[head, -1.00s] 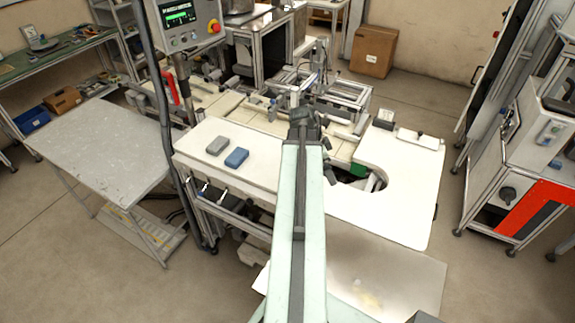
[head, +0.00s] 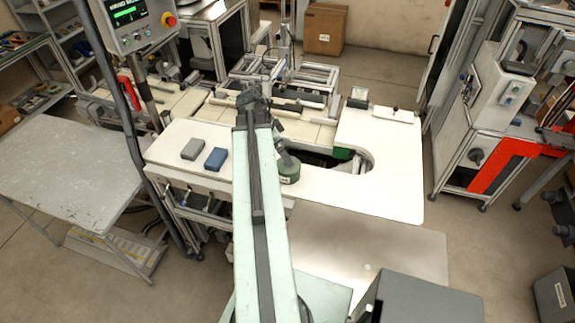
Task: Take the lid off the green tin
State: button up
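A round green tin (head: 289,174) with a small pale label stands on the white worktop, just right of my arm in the head view. Its top is partly hidden by the end of my arm, so the lid's edge is hard to make out. My gripper (head: 285,157) is at the tin's top, pointing down. It is dark and small here. I cannot tell whether its fingers are open or shut, or whether they touch the lid.
A grey block (head: 193,149) and a blue block (head: 215,159) lie on the white worktop (head: 390,185), left of my arm. A curved cut-out lies behind the tin. A control panel (head: 135,22) stands at the upper left. The worktop's right side is mostly clear.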

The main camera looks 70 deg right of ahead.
aim_at(283, 168)
jog(key=b+x, duration=0.5)
jog(key=x, duration=0.2)
jog(key=shift+a+f+b, duration=0.15)
jog(key=shift+b, duration=0.2)
jog(key=shift+c, duration=0.3)
jog(key=c, duration=1.1)
